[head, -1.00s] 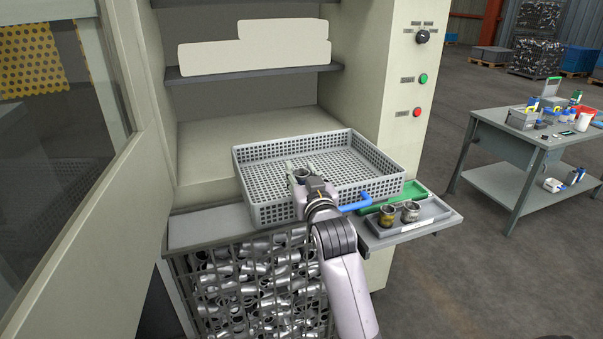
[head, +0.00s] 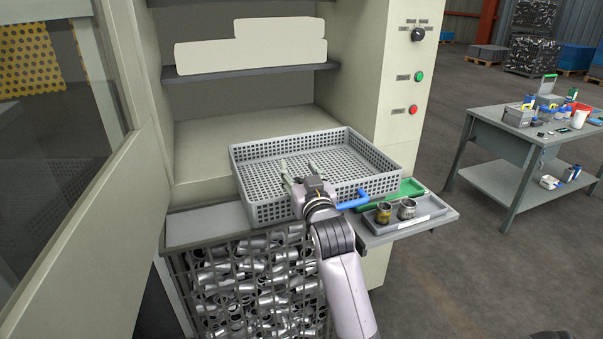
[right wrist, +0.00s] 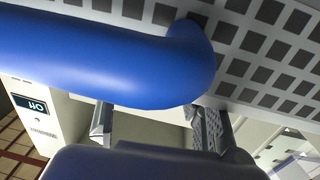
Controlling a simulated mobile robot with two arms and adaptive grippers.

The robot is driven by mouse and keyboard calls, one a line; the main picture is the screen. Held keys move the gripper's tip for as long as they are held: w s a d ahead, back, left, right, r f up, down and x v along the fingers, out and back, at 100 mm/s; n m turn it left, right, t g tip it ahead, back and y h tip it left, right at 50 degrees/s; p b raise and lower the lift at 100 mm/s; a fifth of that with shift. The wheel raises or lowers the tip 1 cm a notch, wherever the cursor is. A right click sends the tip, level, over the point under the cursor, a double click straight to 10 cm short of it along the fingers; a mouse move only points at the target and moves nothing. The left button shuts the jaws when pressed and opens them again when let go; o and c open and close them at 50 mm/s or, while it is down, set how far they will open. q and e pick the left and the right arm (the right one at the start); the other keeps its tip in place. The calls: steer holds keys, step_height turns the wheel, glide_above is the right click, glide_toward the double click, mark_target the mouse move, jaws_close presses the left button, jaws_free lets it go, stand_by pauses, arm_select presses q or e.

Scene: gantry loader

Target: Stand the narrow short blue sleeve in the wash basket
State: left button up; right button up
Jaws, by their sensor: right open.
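The wash basket (head: 270,213) is a grey perforated tray on the ledge of the machine, with a blue tube handle (head: 354,200) on its near side. My right gripper (head: 300,168) reaches over the near wall. Its fingers are spread, with nothing visible between them. In the right wrist view, the blue handle (right wrist: 100,60) crosses close in front of the camera, and the open fingers (right wrist: 155,125) show below it. I cannot make out the blue sleeve; my gripper hides part of the basket floor. My left gripper is not in view.
A small grey tray (head: 430,221) on the right ledge holds a brownish sleeve (head: 384,212) and a silver sleeve (head: 407,208). A wire bin (head: 250,285) of metal parts stands below. Most of the basket floor shows empty.

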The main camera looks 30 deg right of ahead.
steer(key=shift+w+a+f, duration=0.1)
steer(key=shift+a+f, duration=0.05)
steer(key=shift+f, duration=0.35)
steer(key=shift+r, duration=0.5)
steer(key=shift+g, duration=0.3)
steer(key=s, duration=0.1)
steer(key=s+a+f, duration=0.1)
steer(key=s+a, duration=0.1)
steer(key=s, duration=0.1)
steer(key=shift+a+f+b, duration=0.15)
steer(key=shift+f+b, duration=0.1)
steer(key=shift+b, duration=0.15)
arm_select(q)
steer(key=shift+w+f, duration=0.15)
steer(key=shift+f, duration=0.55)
arm_select(e)
steer(key=d+r+v, duration=0.1)
steer(key=v, duration=0.6)
steer(key=shift+s+r, duration=0.2)
steer(key=shift+r, duration=0.05)
steer(key=shift+w, duration=0.1)
steer(key=shift+f, duration=0.1)
